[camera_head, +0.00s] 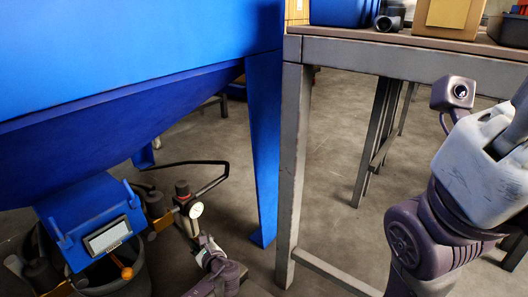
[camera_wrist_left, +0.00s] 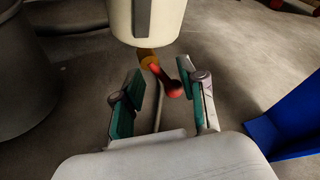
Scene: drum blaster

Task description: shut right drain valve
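In the left wrist view, a red valve handle (camera_wrist_left: 168,80) hangs on a brass-coloured fitting (camera_wrist_left: 147,57) below a pale cylindrical bowl (camera_wrist_left: 146,20). My left gripper (camera_wrist_left: 160,95) is open. Its green-padded fingers stand on either side of the red handle, and I see no clear contact. In the head view my left gripper (camera_head: 207,243) is small and low, below a round gauge (camera_head: 196,209) with a black-and-red knob (camera_head: 183,190). The valve handle cannot be made out there. My right gripper (camera_head: 487,160) is at the right edge, partly cut off; its fingers are unclear.
A big blue machine (camera_head: 130,60) fills the upper left, with a blue leg (camera_head: 264,150) near the left gripper. A blue outlet box (camera_head: 92,225) sits over a dark drum (camera_head: 130,284). A metal table (camera_head: 400,55) with boxes stands right. Floor between is clear.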

